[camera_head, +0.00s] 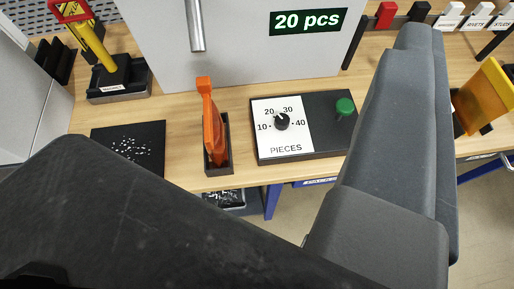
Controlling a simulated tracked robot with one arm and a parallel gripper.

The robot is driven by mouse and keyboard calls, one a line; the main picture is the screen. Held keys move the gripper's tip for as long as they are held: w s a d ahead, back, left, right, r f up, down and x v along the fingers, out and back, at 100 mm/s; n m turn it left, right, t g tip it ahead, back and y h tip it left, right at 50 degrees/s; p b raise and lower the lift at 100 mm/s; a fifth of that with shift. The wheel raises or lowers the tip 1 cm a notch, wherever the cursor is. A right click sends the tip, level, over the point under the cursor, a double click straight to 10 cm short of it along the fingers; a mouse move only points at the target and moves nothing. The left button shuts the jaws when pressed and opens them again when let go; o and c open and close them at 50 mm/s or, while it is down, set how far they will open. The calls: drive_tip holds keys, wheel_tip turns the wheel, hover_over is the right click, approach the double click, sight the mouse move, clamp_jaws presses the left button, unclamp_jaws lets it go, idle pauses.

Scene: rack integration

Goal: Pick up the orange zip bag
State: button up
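The orange zip bag (213,130) stands upright and narrow, edge-on, in a slim black holder (226,160) near the table's front edge. My gripper (240,90) is open, with one dark finger at lower left and a grey finger at right. The bag shows in the gap between the fingers, apart from both. Nothing is held. The bag's lower end is hidden inside the holder.
Right of the bag is a control box (283,128) with a pieces dial and a green button (344,106). Left is a black mat (130,145) with small white pieces. Behind is a grey machine (240,55) with a "20 pcs" display and a spout. A yellow-and-red tool (92,45) stands at back left.

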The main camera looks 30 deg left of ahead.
drive_tip(key=w+a+f+n+g+y, duration=0.1)
drive_tip(key=w+a+f+y, duration=0.1)
drive_tip(key=f, duration=0.5)
drive_tip(key=w+a+f+n+y, duration=0.1)
drive_tip(key=w+a+f+n, duration=0.15)
drive_tip(key=f, duration=0.55)
drive_tip(key=n+g+y+b, duration=0.1)
drive_tip(key=n+g+y, duration=0.15)
drive_tip(key=y, duration=0.25)
approach(207, 126)
drive_tip(key=b+x, duration=0.1)
drive_tip(key=x, duration=0.5)
drive_tip(key=shift+w+d+f, duration=0.1)
drive_tip(key=shift+d+f, duration=0.05)
drive_tip(key=shift+f, duration=0.05)
drive_tip(key=shift+a+b+x, duration=0.25)
drive_tip(key=shift+b+x, duration=0.3)
drive_tip(key=shift+x, duration=2.7)
drive_tip(key=shift+d+r, duration=0.1)
drive_tip(key=shift+r, duration=0.05)
clamp_jaws()
